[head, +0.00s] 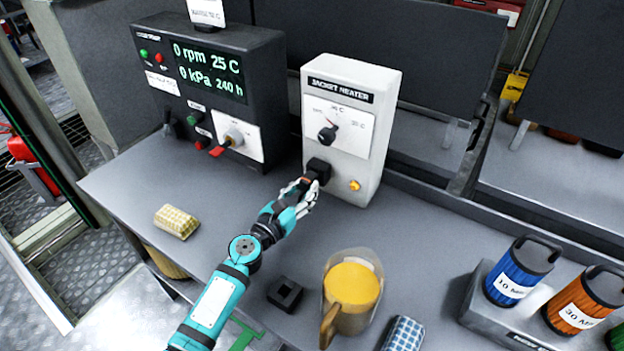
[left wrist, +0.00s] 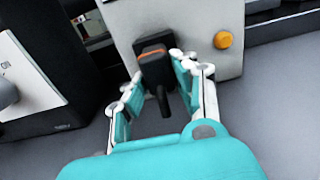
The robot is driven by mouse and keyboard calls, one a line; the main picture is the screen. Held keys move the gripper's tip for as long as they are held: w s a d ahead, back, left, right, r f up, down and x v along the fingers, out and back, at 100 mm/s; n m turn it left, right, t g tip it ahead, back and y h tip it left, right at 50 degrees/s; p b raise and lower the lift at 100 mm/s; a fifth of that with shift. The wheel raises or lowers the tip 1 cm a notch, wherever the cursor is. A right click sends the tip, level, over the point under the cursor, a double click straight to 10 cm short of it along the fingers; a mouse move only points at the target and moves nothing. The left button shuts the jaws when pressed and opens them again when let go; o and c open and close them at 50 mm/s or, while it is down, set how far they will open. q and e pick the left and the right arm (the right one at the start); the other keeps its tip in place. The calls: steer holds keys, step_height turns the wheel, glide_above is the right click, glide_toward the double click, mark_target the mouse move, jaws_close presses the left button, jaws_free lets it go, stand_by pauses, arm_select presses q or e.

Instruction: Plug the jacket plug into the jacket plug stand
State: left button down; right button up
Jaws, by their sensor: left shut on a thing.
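The jacket plug (left wrist: 156,70) is black with an orange band, and a short black stem hangs from it. In the left wrist view it sits at a dark socket (left wrist: 149,43) on the front of the white jacket heater (head: 349,125). I cannot tell how deep it is in. My left gripper (head: 308,186) is shut on the plug, one finger on each side; its fingers also show in the left wrist view (left wrist: 158,92). A black square block with a hole, likely the jacket plug stand (head: 285,294), lies on the bench in front. My right gripper is out of view.
A control box with a display (head: 210,85) stands left of the heater. A yellow-filled jug (head: 350,288) is right of the stand. A yellow checked cloth (head: 176,221), a blue checked cloth (head: 404,334) and handled canisters (head: 518,272) also sit on the bench.

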arm_select(q)
steer(key=shift+s+a, duration=0.4)
steer(key=shift+s, duration=0.1)
steer(key=shift+s+a, duration=0.2)
steer(key=shift+s, duration=0.1)
steer(key=shift+s+a+p, duration=0.3)
steer(key=shift+s+p, duration=0.1)
steer(key=shift+s, duration=0.05)
steer(key=shift+s+a, duration=0.1)
steer(key=shift+a, duration=0.05)
steer(key=shift+p+v, duration=0.45)
steer(key=shift+v, duration=1.5)
